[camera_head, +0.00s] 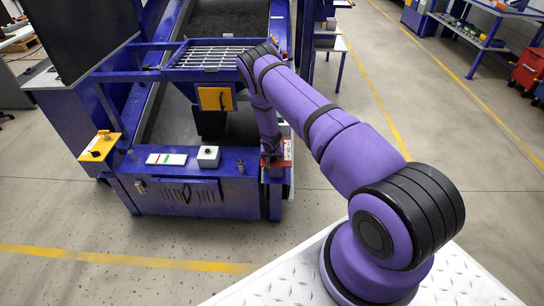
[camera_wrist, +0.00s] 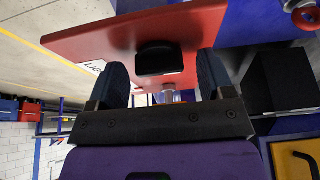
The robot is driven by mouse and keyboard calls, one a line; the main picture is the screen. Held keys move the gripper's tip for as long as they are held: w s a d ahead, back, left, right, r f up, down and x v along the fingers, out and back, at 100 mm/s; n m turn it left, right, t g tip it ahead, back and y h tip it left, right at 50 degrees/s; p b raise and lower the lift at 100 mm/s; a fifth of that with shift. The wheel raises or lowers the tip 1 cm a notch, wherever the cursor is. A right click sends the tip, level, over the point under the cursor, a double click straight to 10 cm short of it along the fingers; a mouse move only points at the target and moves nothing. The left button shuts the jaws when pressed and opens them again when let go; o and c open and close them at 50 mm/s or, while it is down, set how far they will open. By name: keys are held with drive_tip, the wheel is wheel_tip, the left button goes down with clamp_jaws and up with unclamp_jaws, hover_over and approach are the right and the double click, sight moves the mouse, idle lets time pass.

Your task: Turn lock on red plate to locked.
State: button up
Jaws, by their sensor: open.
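The red plate (camera_head: 287,150) is at the right front corner of the blue machine, partly hidden behind my arm. In the wrist view the red plate (camera_wrist: 95,45) fills the upper middle, with a white label cut off by a finger. A black knob-like part (camera_wrist: 158,60) shows on it, with a small silver cylinder (camera_wrist: 168,97) below it. My gripper (camera_wrist: 162,80) is open, with one finger on either side of the black part in the picture. I cannot tell whether the fingers touch it. The lock's setting is not readable. In the head view my gripper (camera_head: 271,157) is small and dark at the plate.
A yellow plate (camera_head: 98,148) stands at the machine's left corner. A white box with a button (camera_head: 208,156) and a white panel (camera_head: 166,159) lie on the front ledge. A yellow hatch (camera_head: 215,98) hangs behind. The floor (camera_head: 330,200) right of the machine is clear.

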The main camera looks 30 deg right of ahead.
drive_tip(key=c, duration=0.9)
drive_tip(key=shift+s+d+n+y, duration=0.15)
drive_tip(key=shift+n+y, duration=0.35)
drive_tip(key=shift+n, duration=0.9)
drive_tip(key=shift+n+t+y, duration=0.3)
drive_tip(key=shift+n, duration=0.5)
drive_tip(key=o, duration=0.9)
